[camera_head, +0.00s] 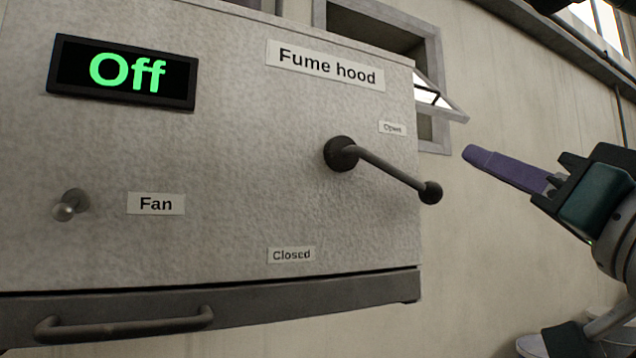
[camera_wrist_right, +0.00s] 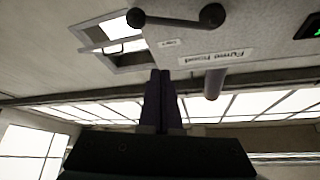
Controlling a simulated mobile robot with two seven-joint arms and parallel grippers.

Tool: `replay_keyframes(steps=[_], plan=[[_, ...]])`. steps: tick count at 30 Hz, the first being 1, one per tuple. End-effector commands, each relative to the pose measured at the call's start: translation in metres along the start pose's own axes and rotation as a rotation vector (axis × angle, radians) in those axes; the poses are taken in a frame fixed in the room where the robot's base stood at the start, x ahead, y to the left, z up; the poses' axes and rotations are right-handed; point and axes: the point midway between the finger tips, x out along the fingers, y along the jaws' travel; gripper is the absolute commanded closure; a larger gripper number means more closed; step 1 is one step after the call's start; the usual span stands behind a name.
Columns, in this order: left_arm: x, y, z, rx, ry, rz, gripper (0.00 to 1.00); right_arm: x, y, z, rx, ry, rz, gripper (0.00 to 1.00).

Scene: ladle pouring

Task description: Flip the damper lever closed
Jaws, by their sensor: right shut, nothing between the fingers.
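The damper lever (camera_head: 388,170) is a dark metal arm with a round pivot and a ball end, on the front of the fume hood (camera_head: 240,150). It slants down to the right from its pivot, between the "Open" label (camera_head: 392,128) above and the "Closed" label (camera_head: 291,255) below. My right gripper (camera_head: 468,153) has purple fingers, shut and empty, to the right of the lever and apart from it. In the right wrist view the lever (camera_wrist_right: 175,20) shows beyond the shut fingertips (camera_wrist_right: 160,72). My left gripper is out of view.
A display (camera_head: 124,72) on the hood reads "Off". A fan switch (camera_head: 70,205) sits at the lower left beside its label. A handle (camera_head: 125,323) runs along the hood's lower edge. A window (camera_head: 440,95) juts out behind the hood's right edge.

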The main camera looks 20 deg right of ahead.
Motion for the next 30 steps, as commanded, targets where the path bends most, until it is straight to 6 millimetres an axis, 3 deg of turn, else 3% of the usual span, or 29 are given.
replay_keyframes(steps=[6, 10, 17, 21, 30], plan=[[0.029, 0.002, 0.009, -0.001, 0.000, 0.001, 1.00, 0.013, 0.003, 0.002, 0.005, 0.009, 0.006, 1.00], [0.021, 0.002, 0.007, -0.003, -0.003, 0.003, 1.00, 0.042, 0.001, -0.003, 0.007, 0.005, 0.006, 1.00], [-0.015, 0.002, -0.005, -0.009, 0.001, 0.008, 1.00, 0.093, -0.001, -0.006, 0.005, -0.003, 0.007, 1.00], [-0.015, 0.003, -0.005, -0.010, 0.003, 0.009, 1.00, 0.082, 0.002, 0.021, 0.006, -0.010, 0.010, 1.00], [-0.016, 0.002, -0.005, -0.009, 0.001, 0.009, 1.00, 0.076, 0.002, 0.038, 0.003, -0.002, 0.007, 1.00]])
